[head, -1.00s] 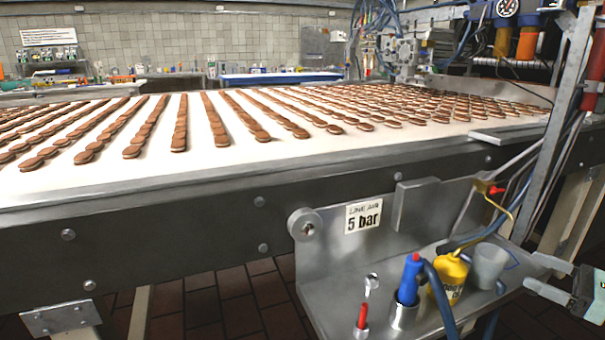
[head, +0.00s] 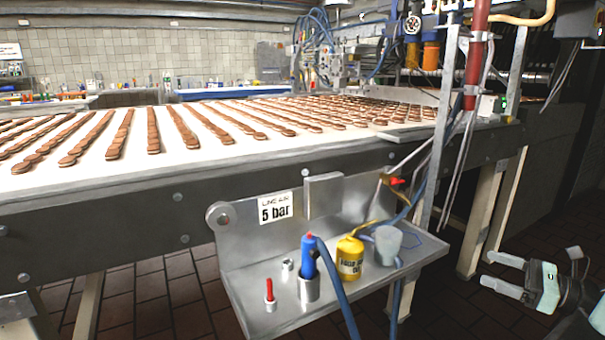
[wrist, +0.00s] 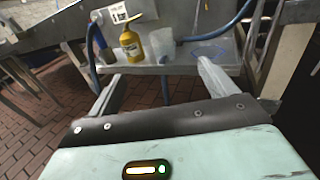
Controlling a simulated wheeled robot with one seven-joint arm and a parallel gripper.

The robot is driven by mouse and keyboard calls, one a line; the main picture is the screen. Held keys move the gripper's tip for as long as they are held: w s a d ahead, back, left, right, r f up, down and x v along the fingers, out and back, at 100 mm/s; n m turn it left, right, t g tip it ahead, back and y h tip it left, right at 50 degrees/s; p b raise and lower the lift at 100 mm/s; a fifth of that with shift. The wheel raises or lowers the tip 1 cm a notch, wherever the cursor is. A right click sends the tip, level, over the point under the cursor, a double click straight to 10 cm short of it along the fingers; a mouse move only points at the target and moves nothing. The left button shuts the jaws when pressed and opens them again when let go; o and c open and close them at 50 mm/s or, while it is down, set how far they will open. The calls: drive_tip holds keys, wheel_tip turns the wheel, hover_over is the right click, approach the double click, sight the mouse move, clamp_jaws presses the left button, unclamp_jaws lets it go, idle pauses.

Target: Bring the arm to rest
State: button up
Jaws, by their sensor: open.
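My gripper (head: 506,275) is at the lower right of the head view, over the tiled floor and to the right of the metal shelf. Its two fingers are apart with nothing between them. In the wrist view my gripper (wrist: 160,92) points toward the shelf, with open space between the fingers. The rest of my arm is cut off at the right edge of the head view.
The metal shelf (head: 262,318) holds a blue-handled tool (head: 309,260) in a metal cup, a yellow bottle (head: 349,258), a grey cup (head: 387,245) and a red-handled tool (head: 269,290). The conveyor (head: 100,210) carries rows of biscuits. Floor (head: 440,310) between shelf and gripper is clear.

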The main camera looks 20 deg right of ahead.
drive_tip(key=w+a+r+n+g+y, duration=0.25)
drive_tip(key=a+n+g, duration=0.55)
drive_tip(key=a, duration=0.5)
drive_tip(key=w+a+r+n+g+y, duration=0.1)
drive_tip(key=w+a+n+g+y, duration=0.15)
drive_tip(key=a+n+g, duration=0.8)
drive_tip(key=s+a+r+n+t+h, duration=0.1)
drive_tip(key=s+a+r+n+h, duration=0.1)
drive_tip(key=s+a+n+h, duration=0.65)
drive_tip(key=s+a+r+n+t+h, duration=0.1)
drive_tip(key=s+a+n+h, duration=0.25)
drive_tip(key=a+n, duration=0.9)
wheel_tip(320, 180, up, 23)
drive_tip(key=a+m+p, duration=0.1)
drive_tip(key=p, duration=2.1)
drive_tip(key=shift+a+h+p, duration=0.3)
drive_tip(key=shift+a+p, duration=0.05)
drive_tip(key=shift+p, duration=0.05)
drive_tip(key=shift+w+t, duration=0.1)
drive_tip(key=shift+t, duration=0.15)
